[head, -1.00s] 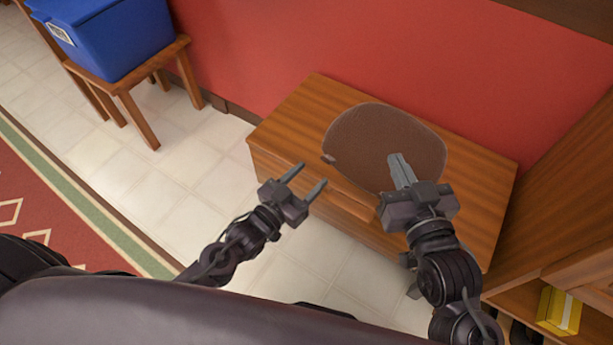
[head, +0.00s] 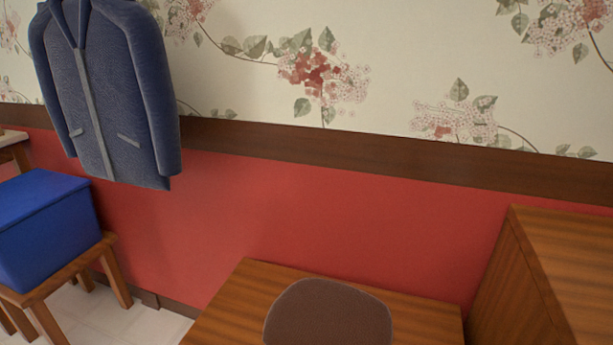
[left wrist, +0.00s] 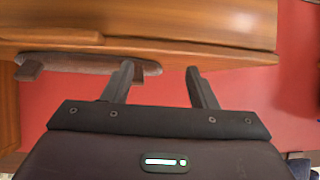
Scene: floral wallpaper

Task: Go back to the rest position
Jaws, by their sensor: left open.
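My left gripper (left wrist: 158,84) shows in the left wrist view with its two fingers apart and nothing between them. It is near the wooden cabinet (left wrist: 200,20), which runs along the top of that view. Neither gripper shows in the head view now. The right gripper is out of sight.
A taller wooden cabinet (head: 560,270) stands at right. A blue bin (head: 45,230) sits on a wooden stool (head: 75,265) at left. A blue jacket (head: 110,95) hangs on the wall.

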